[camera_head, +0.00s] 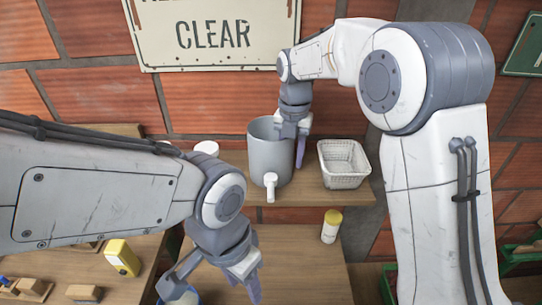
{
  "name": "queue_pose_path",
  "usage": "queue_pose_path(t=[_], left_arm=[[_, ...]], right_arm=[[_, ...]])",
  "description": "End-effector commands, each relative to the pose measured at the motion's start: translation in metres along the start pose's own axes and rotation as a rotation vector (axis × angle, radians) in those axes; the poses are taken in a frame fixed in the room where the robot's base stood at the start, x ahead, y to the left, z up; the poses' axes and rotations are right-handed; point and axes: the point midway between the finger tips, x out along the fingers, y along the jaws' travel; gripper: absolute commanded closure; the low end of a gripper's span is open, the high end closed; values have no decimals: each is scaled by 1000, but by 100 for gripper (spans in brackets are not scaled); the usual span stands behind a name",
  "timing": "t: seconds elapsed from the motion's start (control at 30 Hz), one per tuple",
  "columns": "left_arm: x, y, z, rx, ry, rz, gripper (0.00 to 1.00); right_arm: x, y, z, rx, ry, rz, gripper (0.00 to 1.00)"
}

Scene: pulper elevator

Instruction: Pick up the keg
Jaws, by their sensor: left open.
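The keg (266,155) is a grey upright cylinder with a white tap low on its front. It stands on a wooden shelf (325,199) against the brick wall. My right gripper (294,138) points down at the keg's right rim, with one purple fingertip outside its right side. Whether its jaws are closed on the rim is unclear. My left gripper (212,286) is open over the lower table, nearer to me and below the keg, with nothing between its fingers.
A white wire basket (344,166) stands right of the keg. A yellow-capped bottle (331,226) stands on the lower table (300,270). A yellow box (122,258) and wooden blocks (34,287) lie at left.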

Motion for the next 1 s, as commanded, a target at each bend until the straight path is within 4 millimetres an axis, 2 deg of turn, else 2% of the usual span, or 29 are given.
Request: queue_pose_path(t=[0.23,0.27,0.33,0.37,1.0], left_arm=[[0,0,0,0,0,0,50],[0,0,0,0,0,0,50],[0,0,0,0,0,0,50],[0,0,0,0,0,0,50],[0,0,0,0,0,0,50]], right_arm=[[3,0,0,0,-1,1,61],[3,0,0,0,-1,1,69],[3,0,0,0,-1,1,96],[3,0,0,0,-1,1,100],[2,0,0,0,-1,1,100]])
